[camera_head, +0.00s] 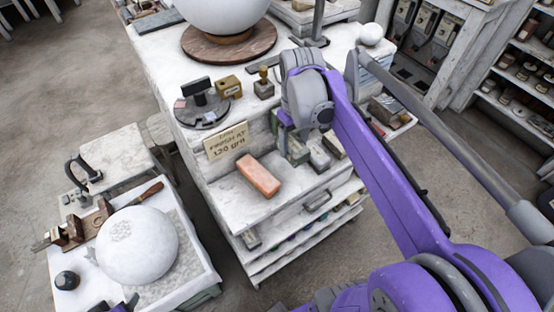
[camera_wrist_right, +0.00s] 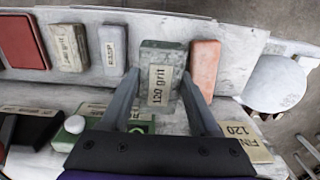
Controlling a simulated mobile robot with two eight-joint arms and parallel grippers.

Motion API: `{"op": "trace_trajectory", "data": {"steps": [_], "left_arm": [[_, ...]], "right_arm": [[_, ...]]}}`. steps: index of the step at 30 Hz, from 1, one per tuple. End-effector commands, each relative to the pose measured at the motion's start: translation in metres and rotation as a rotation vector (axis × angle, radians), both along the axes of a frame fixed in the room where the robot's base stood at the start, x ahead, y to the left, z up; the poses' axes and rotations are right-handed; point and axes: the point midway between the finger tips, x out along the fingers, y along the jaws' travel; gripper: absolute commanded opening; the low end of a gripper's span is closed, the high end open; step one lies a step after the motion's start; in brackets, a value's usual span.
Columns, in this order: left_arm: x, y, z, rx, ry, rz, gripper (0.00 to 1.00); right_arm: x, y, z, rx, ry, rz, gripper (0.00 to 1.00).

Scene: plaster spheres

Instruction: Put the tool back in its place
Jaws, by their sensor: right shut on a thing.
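My right gripper (camera_wrist_right: 158,95) is shut on a grey-green block labelled "120 grit" (camera_wrist_right: 160,72), with a finger along each side. The block is in the row of abrasive blocks, beside a salmon-pink block (camera_wrist_right: 204,68). I cannot tell whether it touches the shelf. In the head view the pink block (camera_head: 259,176) lies on the white pull-out shelf (camera_head: 232,197), left of the grey-green block (camera_head: 297,150). My purple right arm hides the shelf's right part. A sign reading "finish at 120 grit" (camera_head: 226,141) stands behind. Only a dark bit of my left gripper (camera_head: 125,304) shows at the bottom edge.
A large white sphere on a round wooden base (camera_head: 230,45) stands on the bench top. A turntable with small blocks (camera_head: 202,110) is near its front-left edge. A second sphere (camera_head: 138,245) lies in a tray, lower left. Open floor (camera_head: 85,55) lies left.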

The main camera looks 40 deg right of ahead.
Motion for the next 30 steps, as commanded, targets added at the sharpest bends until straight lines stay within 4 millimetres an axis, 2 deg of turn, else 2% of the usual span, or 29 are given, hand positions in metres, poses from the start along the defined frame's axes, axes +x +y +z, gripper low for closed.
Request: {"op": "trace_trajectory", "data": {"steps": [3,9,14,21,24,30], "left_arm": [[-0.001,0.000,-0.002,0.000,0.001,0.000,0.65],[-0.002,0.000,-0.004,0.000,0.003,0.000,0.65],[-0.002,0.000,-0.005,0.000,0.004,0.000,0.65],[-0.004,0.000,-0.008,0.000,0.007,0.000,0.65],[-0.004,0.000,-0.009,0.000,0.007,0.000,0.65],[-0.004,0.000,-0.009,0.000,0.007,0.000,0.65]], "right_arm": [[-0.001,0.000,-0.009,-0.003,0.003,0.000,0.00],[-0.001,0.000,-0.045,-0.003,0.003,0.000,0.00],[-0.001,0.000,-0.060,-0.003,0.003,-0.001,0.00],[-0.001,0.000,-0.094,-0.003,0.003,-0.001,0.00],[-0.001,0.000,-0.100,-0.003,0.002,-0.001,0.00],[-0.001,0.000,-0.100,-0.003,0.002,-0.001,0.00]]}}
